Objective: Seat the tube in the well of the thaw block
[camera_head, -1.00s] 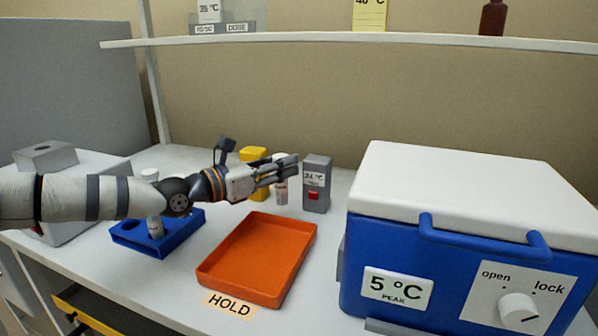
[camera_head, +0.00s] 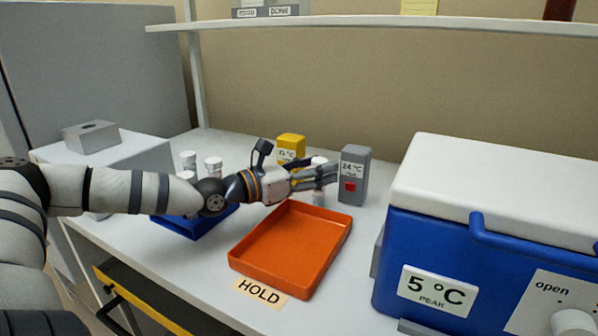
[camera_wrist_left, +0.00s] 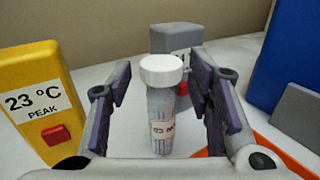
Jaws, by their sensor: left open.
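The tube with a white cap and a speckled, labelled body (camera_wrist_left: 162,115) stands upright between the fingers of my left gripper (camera_wrist_left: 160,75). White gaps show on both sides of it in the left wrist view. In the head view my left gripper (camera_head: 328,176) is open around the tube (camera_head: 318,198), whose lower part shows below the fingers. A grey block with a dark opening in its top (camera_head: 91,137) sits on a white box at the left; I cannot tell for sure that it is the thaw block. My right gripper is out of view.
A yellow 23 °C device (camera_wrist_left: 35,95) and a grey 24 °C device (camera_head: 353,175) stand close by. The empty orange tray (camera_head: 290,250) is in front. A blue rack (camera_head: 188,227) holds several capped tubes, partly behind my arm. A blue cooler (camera_head: 450,255) fills the right.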

